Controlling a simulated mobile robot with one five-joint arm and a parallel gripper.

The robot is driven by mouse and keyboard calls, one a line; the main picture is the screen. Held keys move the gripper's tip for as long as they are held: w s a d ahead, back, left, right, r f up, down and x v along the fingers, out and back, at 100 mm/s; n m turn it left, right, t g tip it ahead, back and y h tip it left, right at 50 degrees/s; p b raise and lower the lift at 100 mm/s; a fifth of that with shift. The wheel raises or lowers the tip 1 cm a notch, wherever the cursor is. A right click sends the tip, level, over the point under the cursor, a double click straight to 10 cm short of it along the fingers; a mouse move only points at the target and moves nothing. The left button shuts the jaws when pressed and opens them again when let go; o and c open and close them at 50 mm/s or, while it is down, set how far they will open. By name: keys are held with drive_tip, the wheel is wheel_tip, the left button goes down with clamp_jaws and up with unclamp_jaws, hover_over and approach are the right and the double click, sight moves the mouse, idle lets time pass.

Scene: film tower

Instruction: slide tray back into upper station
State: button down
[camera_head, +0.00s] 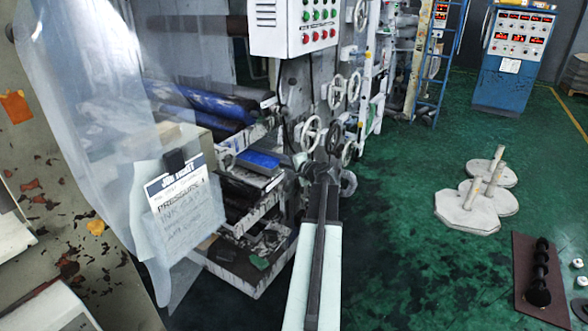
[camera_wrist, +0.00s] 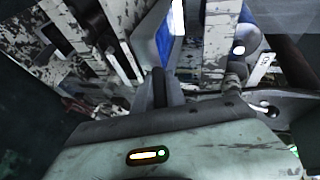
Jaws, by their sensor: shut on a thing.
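A grey tray with a blue inside (camera_head: 258,160) sits at the front of the press, below the blue rollers. It seems to stick out of its station toward my arm. My gripper (camera_head: 322,176) is at the right of the tray, low beside the handwheels, and its fingertips are hard to make out there. In the wrist view, my gripper's dark fingers (camera_wrist: 160,88) are shut at the near end of a grey piece with blue behind it (camera_wrist: 178,22), which looks like the tray. The exact grip point and the tray's far end are hidden.
Handwheels (camera_head: 311,133) and a control box (camera_head: 305,25) are close to my gripper. A clear curtain with a paper note (camera_head: 180,195) hangs at the left. A lower ink-stained shelf (camera_head: 240,266) juts out below. Green floor at the right is mostly free, with concrete weights (camera_head: 467,208).

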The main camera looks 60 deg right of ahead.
sight(263, 164)
drive_tip(key=shift+w+f+b, duration=0.15)
drive_tip(key=shift+w, duration=1.75)
drive_tip(key=shift+w+f+b, duration=0.1)
drive_tip(key=shift+w+f, duration=0.05)
drive_tip(key=shift+w, duration=1.8)
drive_tip(key=shift+w+f+b, duration=0.15)
drive_tip(key=shift+w, duration=1.75)
drive_tip(key=c, duration=1.3)
unclamp_jaws()
drive_tip(key=p+v, duration=0.2)
drive_tip(key=v, duration=0.5)
drive_tip(key=shift+s+a+r, duration=0.15)
drive_tip(key=shift+r, duration=0.05)
drive_tip(key=shift+s+a, duration=0.1)
drive_tip(key=shift+s, duration=0.1)
drive_tip(key=shift+f, duration=0.1)
